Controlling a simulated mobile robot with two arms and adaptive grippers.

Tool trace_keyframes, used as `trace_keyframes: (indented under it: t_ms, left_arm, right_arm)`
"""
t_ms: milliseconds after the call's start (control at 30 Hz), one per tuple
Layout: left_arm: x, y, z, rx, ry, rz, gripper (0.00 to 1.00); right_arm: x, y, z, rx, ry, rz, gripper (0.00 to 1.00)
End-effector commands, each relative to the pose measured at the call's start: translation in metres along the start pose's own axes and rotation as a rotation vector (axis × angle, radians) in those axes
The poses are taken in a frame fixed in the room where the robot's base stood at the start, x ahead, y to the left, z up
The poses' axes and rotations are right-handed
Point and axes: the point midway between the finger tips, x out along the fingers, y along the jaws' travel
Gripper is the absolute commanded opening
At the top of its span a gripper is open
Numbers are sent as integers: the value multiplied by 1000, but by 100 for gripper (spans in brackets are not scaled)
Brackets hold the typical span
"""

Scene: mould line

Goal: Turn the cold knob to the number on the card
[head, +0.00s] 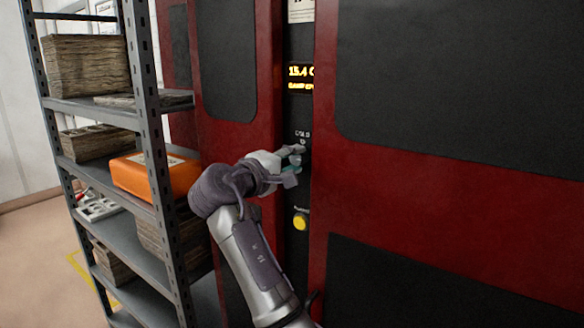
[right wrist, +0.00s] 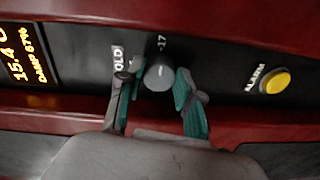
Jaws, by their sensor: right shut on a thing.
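The cold knob (right wrist: 158,76) is a dark grey round knob on the black panel strip, between a partly covered "OLD" label and a "-17" marking in the right wrist view. My right gripper (right wrist: 156,82) is shut on it, one finger on each side. In the head view my right gripper (head: 293,157) reaches the strip and hides most of the knob. A white card (head: 301,10) shows at the top of the strip, cut by the frame edge; its writing is too small to read. My left gripper is out of view.
A lit display (head: 300,77) above the knob reads 15.4 C. A yellow alarm button (head: 300,221) sits below the knob. Red cabinet doors (head: 450,180) flank the strip. A grey shelf rack (head: 120,225) with stacks and an orange case (head: 155,174) stands at the left.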

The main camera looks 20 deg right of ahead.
Motion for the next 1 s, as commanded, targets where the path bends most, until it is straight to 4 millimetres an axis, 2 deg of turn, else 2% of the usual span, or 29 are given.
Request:
trace_keyframes:
  t_ms: [633,667,700,1000]
  left_arm:
    - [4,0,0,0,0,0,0]
    - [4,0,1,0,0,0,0]
    - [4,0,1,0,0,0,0]
    - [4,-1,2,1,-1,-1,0]
  right_arm:
    - [1,7,0,53,6,12,0]
    - [1,7,0,53,5,11,40]
    - [0,7,0,53,5,11,46]
    - [0,3,0,48,4,5,46]
